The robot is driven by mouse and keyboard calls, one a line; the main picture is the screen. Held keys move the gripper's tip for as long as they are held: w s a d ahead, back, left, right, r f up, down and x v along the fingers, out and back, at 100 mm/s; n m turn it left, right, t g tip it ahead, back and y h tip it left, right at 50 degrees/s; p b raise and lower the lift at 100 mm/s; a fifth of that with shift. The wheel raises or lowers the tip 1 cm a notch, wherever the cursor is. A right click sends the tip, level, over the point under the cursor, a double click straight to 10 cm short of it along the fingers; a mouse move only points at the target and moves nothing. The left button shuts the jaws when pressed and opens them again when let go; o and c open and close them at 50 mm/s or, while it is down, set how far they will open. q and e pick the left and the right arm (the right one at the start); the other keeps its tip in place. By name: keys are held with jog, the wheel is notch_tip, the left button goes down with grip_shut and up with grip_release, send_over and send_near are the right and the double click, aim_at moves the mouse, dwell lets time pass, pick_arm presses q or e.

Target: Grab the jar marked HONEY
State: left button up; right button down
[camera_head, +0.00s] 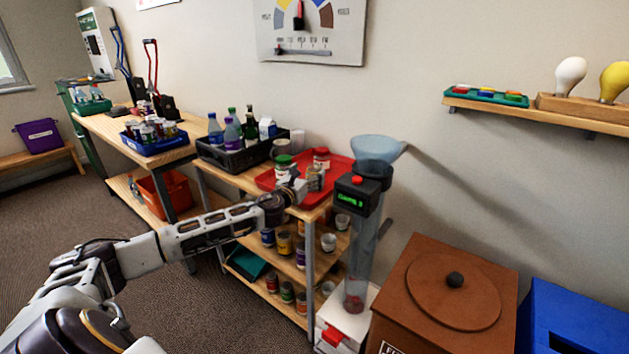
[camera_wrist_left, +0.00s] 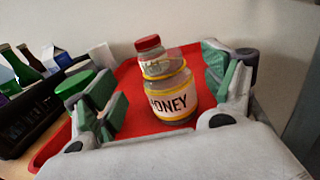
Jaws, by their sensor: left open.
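The jar marked HONEY (camera_wrist_left: 172,104) stands upright on a red tray (camera_wrist_left: 131,75), its label facing the left wrist camera. My left gripper (camera_wrist_left: 168,92) is open, with its green-padded fingers on either side of the jar in that view; I see no clear contact. In the head view my left gripper (camera_head: 303,184) is over the tray (camera_head: 341,166), and the honey jar (camera_head: 315,177) is partly hidden by it. A red-lidded jar (camera_wrist_left: 148,44) stands just behind the honey jar. A green-lidded jar (camera_wrist_left: 74,84) stands left, partly behind a finger. My right gripper is out of view.
A black crate of bottles (camera_head: 226,158) stands left of the tray. A clear tube with a blue funnel (camera_head: 378,148) rises close to the tray's right. Shelves below hold several jars. A brown box (camera_head: 416,300) stands at front right.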

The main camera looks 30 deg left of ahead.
aim_at(311, 172)
pick_arm(q)
jog(key=shift+w, duration=0.5)
jog(key=shift+w+b, duration=0.35)
jog(key=shift+w, duration=0.95)
jog(key=shift+w+a, duration=0.1)
jog(key=shift+w, duration=0.45)
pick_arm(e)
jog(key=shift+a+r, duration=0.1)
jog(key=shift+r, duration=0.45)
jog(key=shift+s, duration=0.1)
pick_arm(q)
jog(key=c, duration=1.2)
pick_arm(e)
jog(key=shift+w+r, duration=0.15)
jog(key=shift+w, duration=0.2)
